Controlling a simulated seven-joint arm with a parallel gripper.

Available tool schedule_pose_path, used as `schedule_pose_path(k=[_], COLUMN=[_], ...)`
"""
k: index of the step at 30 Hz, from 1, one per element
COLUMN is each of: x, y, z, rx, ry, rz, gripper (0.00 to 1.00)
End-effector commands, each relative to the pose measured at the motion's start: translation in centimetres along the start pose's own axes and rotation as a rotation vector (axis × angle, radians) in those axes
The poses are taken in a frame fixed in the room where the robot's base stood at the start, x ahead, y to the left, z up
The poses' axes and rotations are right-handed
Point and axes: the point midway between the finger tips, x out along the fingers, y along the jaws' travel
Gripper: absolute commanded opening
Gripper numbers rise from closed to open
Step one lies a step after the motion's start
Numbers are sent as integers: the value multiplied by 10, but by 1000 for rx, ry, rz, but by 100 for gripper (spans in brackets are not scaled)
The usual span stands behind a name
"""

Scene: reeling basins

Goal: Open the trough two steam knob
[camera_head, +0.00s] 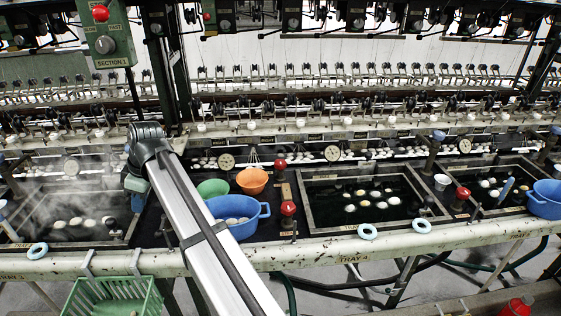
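I cannot read which basin is trough two. The left trough (122,240) steams and holds pale cocoons; the middle trough (330,226) is dark with several cocoons; the right trough (473,178) is similar. A red knob (288,208) stands by the middle trough's left side, with another red knob (281,164) behind it. A third red knob (463,193) stands left of the right trough. Whether any is turned open I cannot tell. My pale arm rises from the bottom to a dark joint at the left trough's right side. My gripper's fingers cannot be made out.
A blue basin (247,228), green bowl (212,187) and orange bowl (252,180) sit right of my arm. A blue tub (545,199) is far right. A green basket (113,301) hangs in front of the rail. A red-knobbed control box (104,32) is upper left.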

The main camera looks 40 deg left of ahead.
Motion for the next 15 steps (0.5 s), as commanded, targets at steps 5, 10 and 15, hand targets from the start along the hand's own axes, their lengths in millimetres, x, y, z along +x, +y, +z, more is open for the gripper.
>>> schedule_pose_path(k=[5,10,15], x=[-17,-46,-76], y=[35,89,149], z=[44,107,165], rx=[64,159,247], ry=[0,2,-2], rz=[25,62,101], gripper=[31,47,63])
